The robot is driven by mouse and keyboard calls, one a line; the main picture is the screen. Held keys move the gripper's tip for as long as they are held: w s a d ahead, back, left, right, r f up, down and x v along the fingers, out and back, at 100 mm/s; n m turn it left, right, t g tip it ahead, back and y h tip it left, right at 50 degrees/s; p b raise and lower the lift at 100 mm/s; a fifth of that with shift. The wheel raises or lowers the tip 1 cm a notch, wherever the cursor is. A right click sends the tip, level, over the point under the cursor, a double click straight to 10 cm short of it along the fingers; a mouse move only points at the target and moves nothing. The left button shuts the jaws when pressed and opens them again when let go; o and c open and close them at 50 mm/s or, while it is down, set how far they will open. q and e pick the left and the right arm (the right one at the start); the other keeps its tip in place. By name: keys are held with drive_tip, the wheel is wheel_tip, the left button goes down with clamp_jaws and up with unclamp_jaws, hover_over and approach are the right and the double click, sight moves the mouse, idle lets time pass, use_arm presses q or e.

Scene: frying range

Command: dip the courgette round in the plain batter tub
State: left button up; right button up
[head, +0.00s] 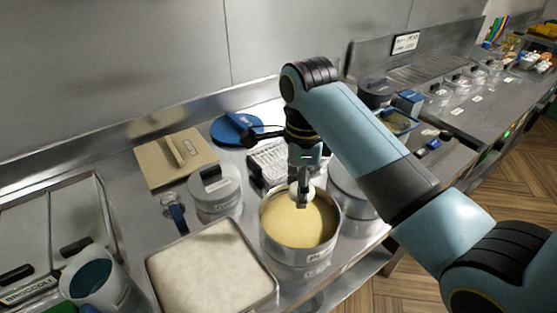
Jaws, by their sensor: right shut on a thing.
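The batter tub (300,254) is a round metal tub with yellow batter (299,226) in it, at the middle front of the counter. A small label on its front is too small to read. My right gripper (302,200) points straight down over the far half of the tub. It is shut on a small pale piece, the courgette round (294,190), which is mostly hidden by the fingers. The fingertips are at or just above the batter; I cannot tell whether the round touches it. My left gripper is not in view.
A tray of pale flour-like coating (211,262) lies left of the tub. A lidded metal pot (214,190) and a beige lidded box (176,158) stand behind it. Another round metal vessel (347,187) stands close at the tub's right. A wire rack (271,162) lies behind.

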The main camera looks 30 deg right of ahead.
drive_tip(key=shift+w, duration=0.2)
drive_tip(key=f, duration=0.2)
drive_tip(key=shift+s+f, duration=0.2)
drive_tip(key=shift+f, duration=0.15)
drive_tip(key=b, duration=0.2)
hover_over(295, 231)
wheel_tip(295, 231, down, 6)
drive_tip(key=shift+d+r, duration=0.1)
drive_tip(key=shift+d, duration=0.05)
wheel_tip(295, 231, down, 2)
drive_tip(key=shift+b, duration=0.55)
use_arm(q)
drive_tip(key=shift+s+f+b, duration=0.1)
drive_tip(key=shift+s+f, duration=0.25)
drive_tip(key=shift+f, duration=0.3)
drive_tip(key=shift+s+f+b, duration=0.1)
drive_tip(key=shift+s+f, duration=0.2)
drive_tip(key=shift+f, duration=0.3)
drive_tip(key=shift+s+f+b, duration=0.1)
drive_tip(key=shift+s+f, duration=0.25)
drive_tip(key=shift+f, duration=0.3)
use_arm(e)
drive_tip(key=shift+f, duration=0.75)
use_arm(q)
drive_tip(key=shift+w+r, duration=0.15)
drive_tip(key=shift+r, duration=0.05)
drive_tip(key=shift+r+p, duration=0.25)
drive_tip(key=shift+p, duration=0.2)
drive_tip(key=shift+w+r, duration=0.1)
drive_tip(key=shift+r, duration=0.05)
